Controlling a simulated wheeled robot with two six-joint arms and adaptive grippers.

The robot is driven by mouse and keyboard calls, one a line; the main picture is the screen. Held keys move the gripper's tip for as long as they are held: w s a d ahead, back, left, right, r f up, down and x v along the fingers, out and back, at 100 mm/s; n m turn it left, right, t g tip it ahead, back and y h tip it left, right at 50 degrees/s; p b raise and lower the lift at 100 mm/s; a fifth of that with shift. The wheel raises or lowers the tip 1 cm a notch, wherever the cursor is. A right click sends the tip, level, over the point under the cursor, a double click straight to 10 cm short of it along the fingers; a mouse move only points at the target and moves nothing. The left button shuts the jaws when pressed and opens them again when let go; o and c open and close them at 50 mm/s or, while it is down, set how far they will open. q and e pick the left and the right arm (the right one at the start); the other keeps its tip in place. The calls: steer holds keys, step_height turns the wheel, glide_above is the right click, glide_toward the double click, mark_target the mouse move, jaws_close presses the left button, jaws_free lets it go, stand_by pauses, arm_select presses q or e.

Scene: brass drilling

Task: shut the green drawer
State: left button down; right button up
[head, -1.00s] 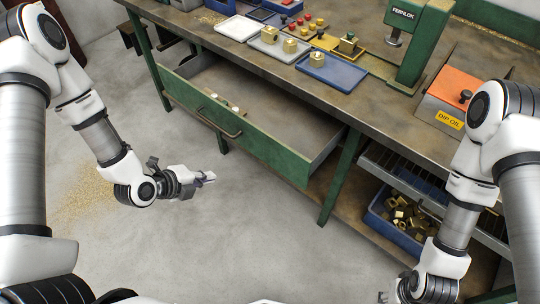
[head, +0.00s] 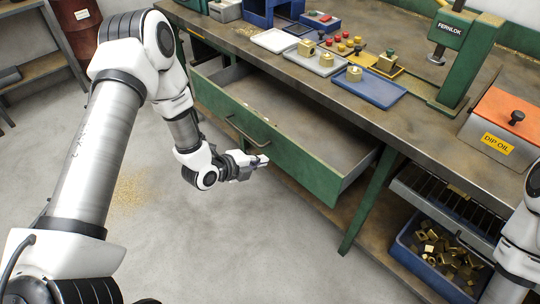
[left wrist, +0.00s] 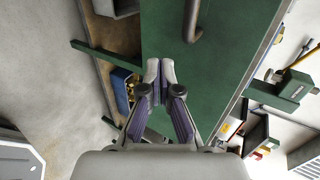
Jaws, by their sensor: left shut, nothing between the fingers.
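The green drawer (head: 310,172) stands pulled out from under the workbench, its inside showing from above. A bar handle (head: 247,131) is on its front; the handle also shows in the left wrist view (left wrist: 194,22). My left gripper (head: 264,160) is shut and empty, with its tips close to the drawer front, to the right of the handle. In the left wrist view the shut fingertips (left wrist: 160,68) point at the green drawer front (left wrist: 215,60). I cannot tell whether they touch it. My right gripper is out of view.
The workbench (head: 400,125) carries trays with brass parts, a green press (head: 462,50) and an orange-lidded dip oil box (head: 505,125). A blue bin of brass parts (head: 405,245) sits below at the right.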

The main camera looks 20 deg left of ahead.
mark_target(277, 153)
arm_select(q)
steer(key=w, duration=0.1)
steer(key=w+d, duration=0.1)
steer(key=w, duration=0.1)
steer(key=shift+w+d, duration=0.25)
steer(key=shift+w, duration=0.05)
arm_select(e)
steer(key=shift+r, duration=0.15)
